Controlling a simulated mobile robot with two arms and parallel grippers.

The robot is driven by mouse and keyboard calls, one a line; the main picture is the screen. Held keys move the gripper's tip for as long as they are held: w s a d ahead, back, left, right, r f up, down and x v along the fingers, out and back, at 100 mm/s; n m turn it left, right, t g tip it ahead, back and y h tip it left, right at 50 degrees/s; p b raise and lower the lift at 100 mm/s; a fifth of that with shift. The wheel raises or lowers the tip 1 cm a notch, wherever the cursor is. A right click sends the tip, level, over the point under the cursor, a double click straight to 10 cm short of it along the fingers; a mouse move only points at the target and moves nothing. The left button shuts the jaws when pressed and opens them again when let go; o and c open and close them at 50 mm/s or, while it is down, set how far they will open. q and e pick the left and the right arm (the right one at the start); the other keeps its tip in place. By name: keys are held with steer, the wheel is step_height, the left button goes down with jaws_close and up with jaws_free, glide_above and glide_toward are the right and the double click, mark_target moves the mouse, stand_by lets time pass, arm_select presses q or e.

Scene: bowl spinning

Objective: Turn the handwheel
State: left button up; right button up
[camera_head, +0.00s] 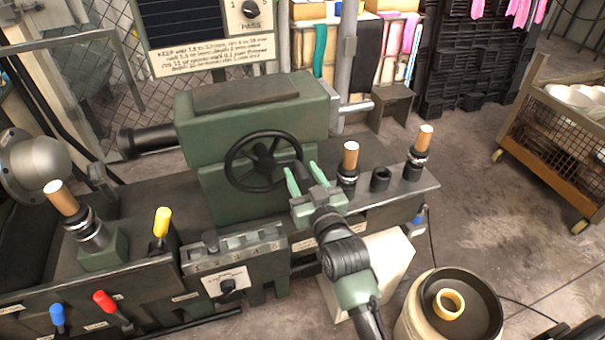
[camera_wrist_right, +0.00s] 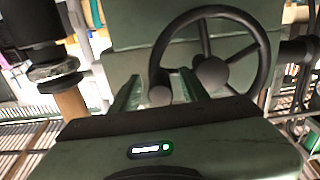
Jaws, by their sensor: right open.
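The black handwheel (camera_head: 264,158) is on the front of the green machine housing, with spokes and a central hub. In the right wrist view the handwheel (camera_wrist_right: 211,74) fills the upper right. Its dark, round-ended handle (camera_wrist_right: 160,94) sticks out from the rim toward me. My right gripper (camera_head: 304,176) is at the wheel's lower right edge in the head view. Its green fingers are open and stand on either side of the handle; contact cannot be told. The right gripper (camera_wrist_right: 158,88) partly hides the lower rim in the wrist view. My left gripper is not in view.
Wood-topped levers (camera_head: 351,156) stand close right of my right gripper. A yellow-knobbed lever (camera_head: 161,222) and a control panel (camera_head: 229,281) are at the front left. A bucket (camera_head: 478,322) stands at the lower right. A cart (camera_head: 560,140) is at the far right.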

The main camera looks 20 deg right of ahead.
jaws_close()
stand_by(1.3)
